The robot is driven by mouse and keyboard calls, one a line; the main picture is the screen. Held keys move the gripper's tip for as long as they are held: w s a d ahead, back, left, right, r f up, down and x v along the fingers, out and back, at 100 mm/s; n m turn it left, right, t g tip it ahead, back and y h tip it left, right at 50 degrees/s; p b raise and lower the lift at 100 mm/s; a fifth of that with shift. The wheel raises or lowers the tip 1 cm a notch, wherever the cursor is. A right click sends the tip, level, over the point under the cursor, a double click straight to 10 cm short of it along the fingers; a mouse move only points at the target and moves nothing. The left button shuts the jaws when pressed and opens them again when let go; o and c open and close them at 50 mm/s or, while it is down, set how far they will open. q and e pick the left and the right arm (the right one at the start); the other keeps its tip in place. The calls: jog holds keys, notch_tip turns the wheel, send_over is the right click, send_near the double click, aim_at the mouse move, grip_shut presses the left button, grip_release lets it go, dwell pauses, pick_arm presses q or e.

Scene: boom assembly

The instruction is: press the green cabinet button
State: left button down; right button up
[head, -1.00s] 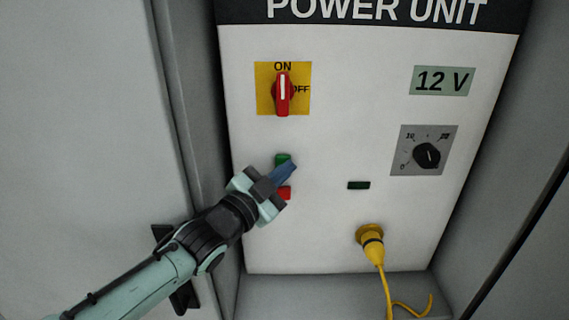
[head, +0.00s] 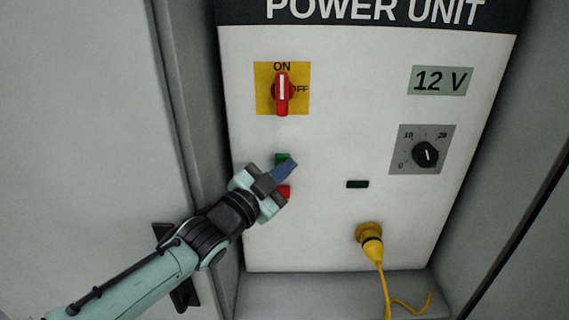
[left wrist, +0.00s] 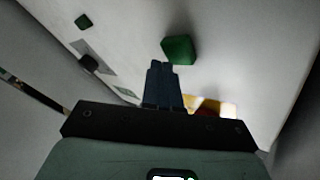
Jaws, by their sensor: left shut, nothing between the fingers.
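The green button (head: 282,159) is on the white panel of the power unit, below the yellow switch plate. My left gripper (head: 291,163) is shut and empty, its blue fingers in front of the panel and covering part of the green button in the head view. In the left wrist view the green button (left wrist: 179,50) stands just beyond the closed fingertips (left wrist: 161,64). I cannot tell whether the tips touch it. A red button (head: 285,192) sits just below, partly hidden by the gripper. My right gripper is not in view.
A red rotary switch (head: 282,92) points to ON. A 12 V display (head: 440,80), a dial (head: 425,154), a small dark green indicator (head: 358,184) and a yellow plug with its cable (head: 370,240) are at the right. Cabinet walls enclose the panel.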

pick_arm(q)
jog(key=shift+w+a+f, duration=0.3)
jog(key=shift+a+f, duration=0.05)
jog(key=shift+a, duration=0.2)
jog(key=shift+s+f, duration=0.15)
jog(key=shift+f, duration=0.15)
jog(key=shift+a, duration=0.1)
jog(key=s+b, duration=0.2)
jog(key=s, duration=0.3)
jog(key=shift+s+a+r, duration=0.1)
jog(key=shift+a, duration=0.05)
dwell(0.3)
